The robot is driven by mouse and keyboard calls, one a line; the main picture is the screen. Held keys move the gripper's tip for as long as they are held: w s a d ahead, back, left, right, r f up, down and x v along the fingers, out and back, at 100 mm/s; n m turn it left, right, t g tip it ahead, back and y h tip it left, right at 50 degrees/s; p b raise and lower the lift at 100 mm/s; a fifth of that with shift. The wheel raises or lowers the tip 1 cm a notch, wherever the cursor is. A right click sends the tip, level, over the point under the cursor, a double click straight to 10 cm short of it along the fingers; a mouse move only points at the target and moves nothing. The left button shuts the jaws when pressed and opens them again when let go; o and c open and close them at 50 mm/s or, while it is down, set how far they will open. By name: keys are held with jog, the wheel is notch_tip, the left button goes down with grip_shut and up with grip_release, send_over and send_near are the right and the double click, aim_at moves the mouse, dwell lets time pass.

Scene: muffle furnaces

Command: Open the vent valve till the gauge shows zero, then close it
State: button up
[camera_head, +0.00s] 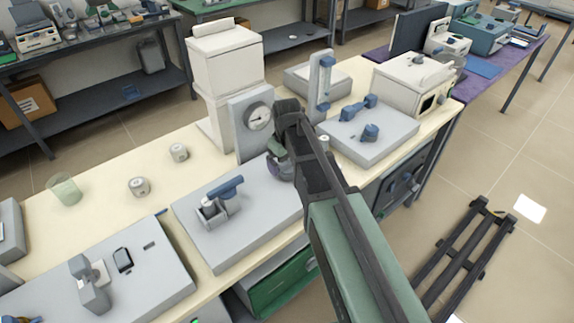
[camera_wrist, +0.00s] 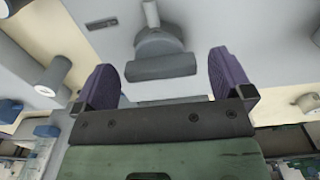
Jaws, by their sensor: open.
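A round gauge (camera_head: 258,117) with a white face is set in an upright grey panel (camera_head: 246,142) in the head view; its reading is too small to tell. My gripper (camera_head: 282,165) is beside the panel's lower right, and my arm covers part of that area. In the wrist view my gripper (camera_wrist: 168,80) is open, with purple fingers left and right. A grey bar-shaped handle (camera_wrist: 160,66) on a round base (camera_wrist: 157,40) shows between and beyond the fingers, with gaps to both. It looks like the vent valve, but I cannot be certain. I cannot tell its turn state.
A blue-lever fixture (camera_head: 220,200) stands on a grey base left of my gripper. A white furnace-like box (camera_head: 225,70) stands behind the panel. A flowmeter-like column (camera_head: 320,82) and a plate with blue valves (camera_head: 368,130) lie to the right. Bench is clear around two small knobs (camera_head: 139,187).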

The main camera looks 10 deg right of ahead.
jog(key=c, duration=0.9)
jog(key=shift+m, duration=0.4)
jog(key=m, duration=0.3)
jog(key=shift+m, duration=0.3)
jog(key=m, duration=0.4)
jog(key=shift+m, duration=0.3)
jog(key=m, duration=0.4)
jog(key=shift+m, duration=2.5)
